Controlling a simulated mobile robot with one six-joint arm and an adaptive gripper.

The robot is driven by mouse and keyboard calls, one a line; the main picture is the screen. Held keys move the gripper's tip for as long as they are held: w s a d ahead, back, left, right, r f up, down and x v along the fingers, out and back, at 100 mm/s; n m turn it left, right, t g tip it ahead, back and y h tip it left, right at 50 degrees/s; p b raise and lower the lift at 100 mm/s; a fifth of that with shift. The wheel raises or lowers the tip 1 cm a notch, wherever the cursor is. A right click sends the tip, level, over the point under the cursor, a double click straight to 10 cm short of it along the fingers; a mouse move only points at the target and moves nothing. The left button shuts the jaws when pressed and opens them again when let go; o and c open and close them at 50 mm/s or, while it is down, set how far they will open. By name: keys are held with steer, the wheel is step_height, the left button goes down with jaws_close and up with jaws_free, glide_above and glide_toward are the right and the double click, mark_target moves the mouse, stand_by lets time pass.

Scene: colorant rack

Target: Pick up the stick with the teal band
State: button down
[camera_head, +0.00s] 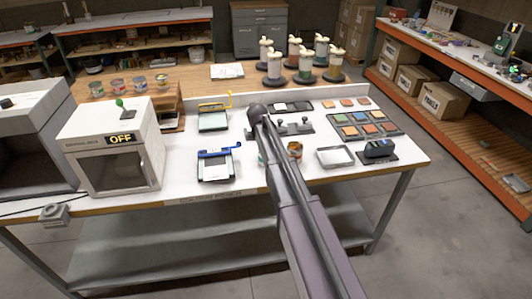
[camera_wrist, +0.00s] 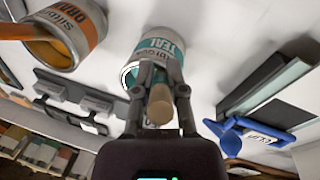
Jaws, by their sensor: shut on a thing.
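My gripper (camera_wrist: 160,78) is shut on a pale wooden stick (camera_wrist: 160,104), whose round end points toward the wrist camera. Its band colour is hidden by the fingers. A can labelled teal (camera_wrist: 158,45) with teal inside is right behind the fingertips; I cannot tell whether the stick's far end is still in it. In the head view my arm covers the gripper and most of this can.
A blue-handled device (camera_head: 215,166) lies left of the arm on the white table. A grey tray (camera_head: 336,157) and a black block (camera_head: 380,149) are to the right. Colour swatches (camera_head: 366,129) and a dark holder (camera_wrist: 80,97) lie behind the cans. A white cabinet (camera_head: 110,150) stands left.

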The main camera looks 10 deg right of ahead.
steer(key=shift+r, duration=0.1)
steer(key=p+v, duration=0.3)
steer(key=d+p+v, duration=0.1)
steer(key=p+v, duration=0.5)
steer(key=p, duration=0.1)
steer(key=shift+w+d+r, duration=0.3)
steer(key=shift+d+r, duration=0.05)
steer(key=shift+r, duration=0.1)
steer(key=shift+r, duration=0.1)
stand_by(0.7)
steer(key=shift+r+p, duration=0.3)
steer(key=shift+p, duration=0.15)
steer(key=shift+s, duration=0.1)
